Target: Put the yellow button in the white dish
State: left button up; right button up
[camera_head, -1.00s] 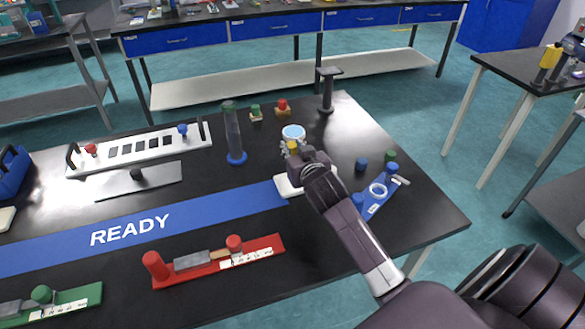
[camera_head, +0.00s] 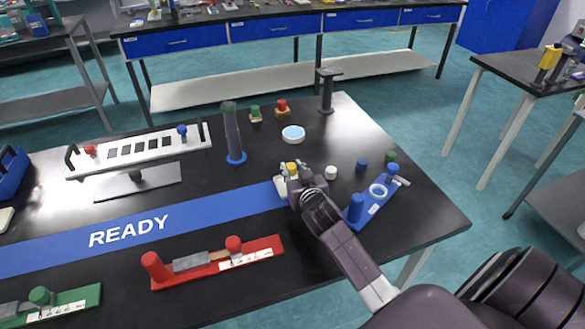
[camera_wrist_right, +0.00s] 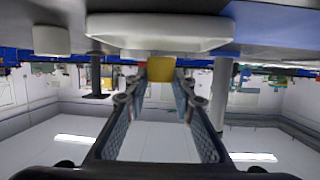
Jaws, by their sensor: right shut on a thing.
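The yellow button (camera_head: 291,167) is between the fingertips of my right gripper (camera_head: 293,172), which is shut on it. It also shows in the right wrist view (camera_wrist_right: 161,69). A low white dish (camera_wrist_right: 160,30) lies close by the gripper; in the head view only its left edge (camera_head: 280,189) shows, the rest hidden by the gripper and wrist. The button appears above the dish; the head view does not show whether they touch. My left gripper is not in view.
A round white piece with a pale-blue top (camera_head: 293,134) stands behind the gripper. A white button (camera_head: 331,172) and a blue button (camera_head: 362,165) are at its right. A blue fixture (camera_head: 374,200) is farther right, a tall cylinder (camera_head: 233,135) at the back left.

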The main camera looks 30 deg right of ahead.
jog(key=shift+f, duration=0.5)
jog(key=o, duration=1)
jog(key=shift+r, duration=0.55)
jog(key=shift+s+a+r, duration=0.1)
jog(key=shift+s+r, duration=0.05)
jog(key=shift+s, duration=0.1)
jog(key=v, duration=1.1)
jog(key=shift+s+r, duration=0.1)
jog(key=shift+s, duration=0.15)
